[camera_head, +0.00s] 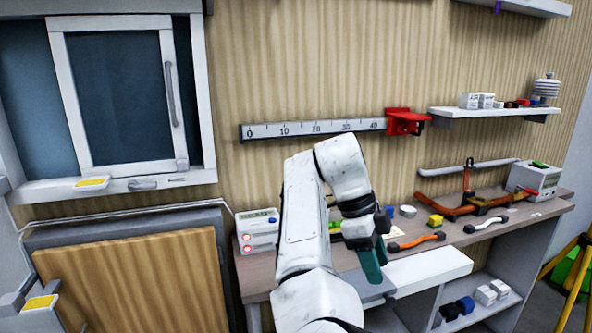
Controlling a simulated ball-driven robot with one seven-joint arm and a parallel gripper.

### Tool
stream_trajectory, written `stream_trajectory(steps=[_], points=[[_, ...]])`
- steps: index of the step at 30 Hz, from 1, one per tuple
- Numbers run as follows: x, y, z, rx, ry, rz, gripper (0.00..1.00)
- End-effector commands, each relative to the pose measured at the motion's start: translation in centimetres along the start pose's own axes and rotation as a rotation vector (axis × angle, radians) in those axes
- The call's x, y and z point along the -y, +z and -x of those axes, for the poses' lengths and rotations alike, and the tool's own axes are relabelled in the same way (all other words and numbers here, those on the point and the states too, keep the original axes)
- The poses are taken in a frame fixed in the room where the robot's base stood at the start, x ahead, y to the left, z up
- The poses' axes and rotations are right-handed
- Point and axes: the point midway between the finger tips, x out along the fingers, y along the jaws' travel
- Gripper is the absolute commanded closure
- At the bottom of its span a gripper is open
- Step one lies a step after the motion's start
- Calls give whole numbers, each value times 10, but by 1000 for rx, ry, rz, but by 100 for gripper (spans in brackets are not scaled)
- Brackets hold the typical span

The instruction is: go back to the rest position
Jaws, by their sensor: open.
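My white arm rises from the bottom middle of the head view, bends at the top and points down. My gripper (374,262), dark with teal fingers, hangs in front of the workbench (420,235), near its front edge. It is open, and I see nothing held in it. The arm hides part of the bench top and the wall behind it. Whether the fingers touch the bench edge or a surface below cannot be told.
An orange-handled tool (416,242) and a black-handled tool (486,224) lie right of the gripper. A white device with red lights (257,232) stands left of the arm. A ruler (290,129) with a red bracket (405,121) is on the wall. A wooden panel (140,280) stands left.

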Motion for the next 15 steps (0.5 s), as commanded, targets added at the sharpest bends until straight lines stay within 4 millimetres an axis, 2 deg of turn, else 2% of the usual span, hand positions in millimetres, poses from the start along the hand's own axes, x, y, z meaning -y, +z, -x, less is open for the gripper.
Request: stream_trajectory(steps=[9, 15], points=[[6, -11, -31, -3, 5, 35, 54], [10, -26, -64, -6, 8, 77, 54]])
